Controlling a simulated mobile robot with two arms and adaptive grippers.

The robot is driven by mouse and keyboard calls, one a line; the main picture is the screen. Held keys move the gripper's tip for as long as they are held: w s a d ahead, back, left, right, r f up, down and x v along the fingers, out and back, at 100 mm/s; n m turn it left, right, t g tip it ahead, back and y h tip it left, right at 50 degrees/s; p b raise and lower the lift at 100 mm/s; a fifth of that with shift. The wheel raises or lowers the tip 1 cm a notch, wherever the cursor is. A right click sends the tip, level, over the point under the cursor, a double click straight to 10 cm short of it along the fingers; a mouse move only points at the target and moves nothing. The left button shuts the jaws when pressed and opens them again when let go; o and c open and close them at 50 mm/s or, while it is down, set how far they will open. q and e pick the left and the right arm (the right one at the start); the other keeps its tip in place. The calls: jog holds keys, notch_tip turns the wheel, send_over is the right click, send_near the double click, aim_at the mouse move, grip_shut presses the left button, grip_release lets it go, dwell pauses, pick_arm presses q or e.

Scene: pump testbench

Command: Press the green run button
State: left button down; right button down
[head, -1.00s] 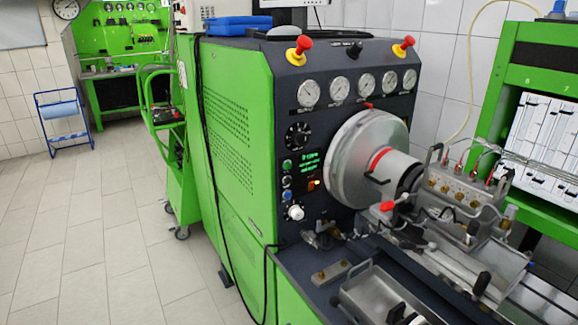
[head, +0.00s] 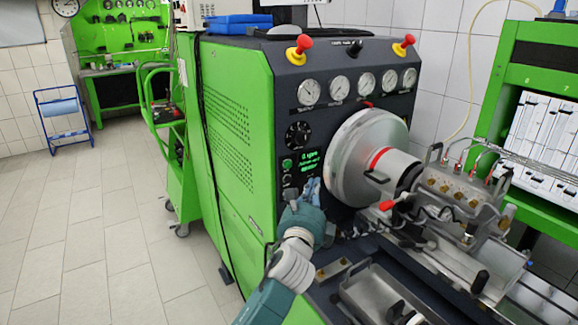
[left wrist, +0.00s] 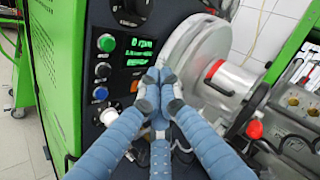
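The green run button (head: 287,163) is a small round button on the dark control panel, left of the green-lit display (head: 312,164). In the left wrist view the green button (left wrist: 106,42) tops a column with a dark, a blue and a white control below it; the display (left wrist: 139,50) reads 0 rpm. My left gripper (head: 312,186) is in front of the panel, below and right of the button. In the left wrist view its fingertips (left wrist: 158,80) are together with nothing between them, clear of the button. My right gripper is not in view.
The large silver flywheel (head: 360,155) stands just right of the gripper. A black dial (head: 298,135) is above the display. Gauges (head: 339,87) and red-and-yellow emergency knobs (head: 299,50) line the panel top. A steel tray (head: 385,297) lies at lower right. The floor at left is open.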

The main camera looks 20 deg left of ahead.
aim_at(288, 164)
pick_arm(q)
jog(key=shift+w+a+f, duration=0.1)
jog(key=w+a, duration=0.5)
jog(key=a, duration=0.1)
jog(key=shift+w+a+b, duration=0.15)
jog(key=shift+a+b, duration=0.25)
jog(key=shift+b, duration=0.05)
dwell(1.0)
dwell(0.4)
jog(key=shift+w+a, duration=0.25)
jog(key=shift+a, duration=0.1)
